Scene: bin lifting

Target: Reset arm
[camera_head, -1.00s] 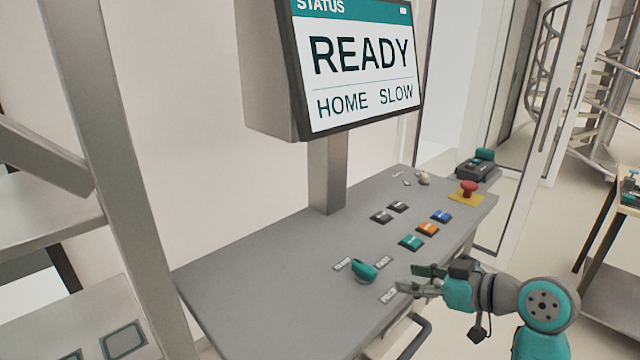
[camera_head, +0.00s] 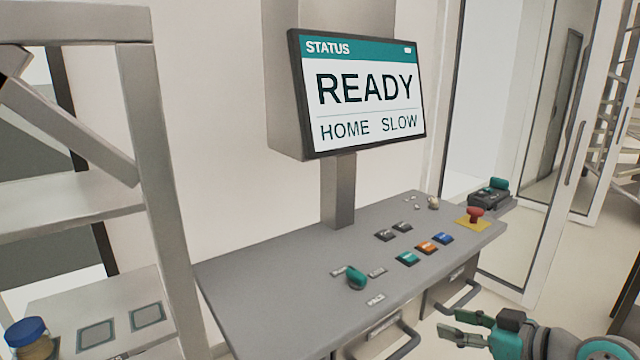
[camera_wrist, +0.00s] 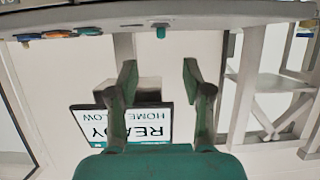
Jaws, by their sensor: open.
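My gripper (camera_head: 462,326) is at the lower right of the head view, in front of the console's front edge and apart from it. Its two green fingers are spread and empty. In the wrist view my gripper (camera_wrist: 157,82) shows its open fingers, with the picture upside down and the status screen (camera_wrist: 140,122) seen between and left of them. In the head view the status screen (camera_head: 365,95) reads READY, HOME, SLOW. The teal knob (camera_head: 356,278) stands on the grey console (camera_head: 290,285) between small labels.
The console bears blue, orange, teal and dark buttons and a red emergency button (camera_head: 475,214). Handles (camera_head: 460,300) stick out from its front, near my gripper. A shelf (camera_head: 80,210) stands at left, with a blue-lidded jar (camera_head: 30,338) below. Floor is clear at right.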

